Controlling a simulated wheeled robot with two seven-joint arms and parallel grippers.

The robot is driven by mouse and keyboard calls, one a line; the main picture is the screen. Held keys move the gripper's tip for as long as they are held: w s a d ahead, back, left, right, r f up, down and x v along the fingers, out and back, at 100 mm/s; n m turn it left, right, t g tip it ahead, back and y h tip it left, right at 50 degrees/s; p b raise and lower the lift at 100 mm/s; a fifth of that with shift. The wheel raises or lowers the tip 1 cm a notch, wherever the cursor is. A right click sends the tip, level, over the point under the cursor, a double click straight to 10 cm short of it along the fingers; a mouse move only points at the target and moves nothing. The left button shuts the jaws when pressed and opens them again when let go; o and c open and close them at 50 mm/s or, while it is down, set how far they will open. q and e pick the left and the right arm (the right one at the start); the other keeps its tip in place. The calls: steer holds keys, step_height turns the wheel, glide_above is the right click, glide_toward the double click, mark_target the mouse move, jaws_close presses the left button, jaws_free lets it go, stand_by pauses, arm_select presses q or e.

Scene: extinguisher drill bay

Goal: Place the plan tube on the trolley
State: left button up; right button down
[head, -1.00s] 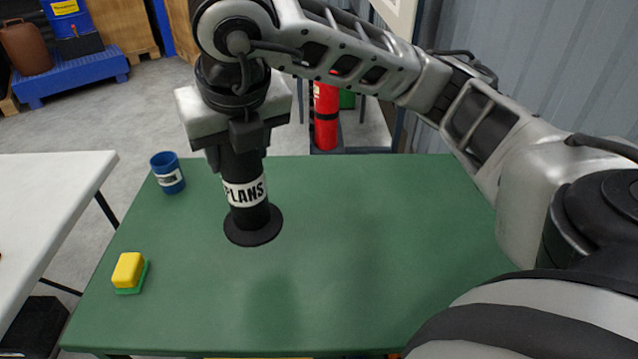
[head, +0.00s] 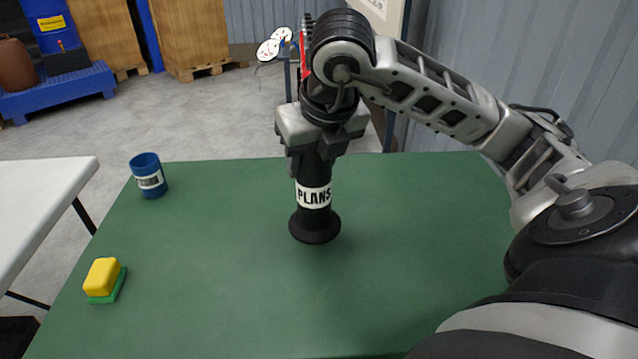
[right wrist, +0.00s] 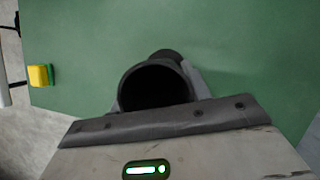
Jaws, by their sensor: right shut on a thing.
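The plan tube (head: 314,196) is a black upright cylinder with a white PLANS label and a wide round foot. My right gripper (head: 316,158) is shut on its upper part from above. The foot is over the middle of a green top (head: 230,260); I cannot tell whether it touches. In the right wrist view the tube's dark open mouth (right wrist: 155,84) shows at the gripper, with the green top beyond. No separate trolley is clear, and I cannot tell if the green top is the trolley's. My left gripper is not in view.
A blue labelled cup (head: 149,176) stands at the green top's back left. A yellow and green block (head: 103,279) lies at its left side. A white table (head: 40,195) stands left across a gap. The green top is bare around the tube.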

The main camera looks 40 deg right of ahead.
mark_target(319, 180)
steer(key=shift+s+d+f, duration=0.1)
steer(key=shift+d+f, duration=0.35)
steer(key=shift+f, duration=0.15)
step_height(319, 180, down, 2)
steer(key=shift+d+f+b, duration=0.1)
steer(key=shift+b, duration=0.25)
steer(key=shift+f, duration=0.45)
steer(key=c, duration=0.7)
jaws_free()
steer(key=shift+f, duration=0.1)
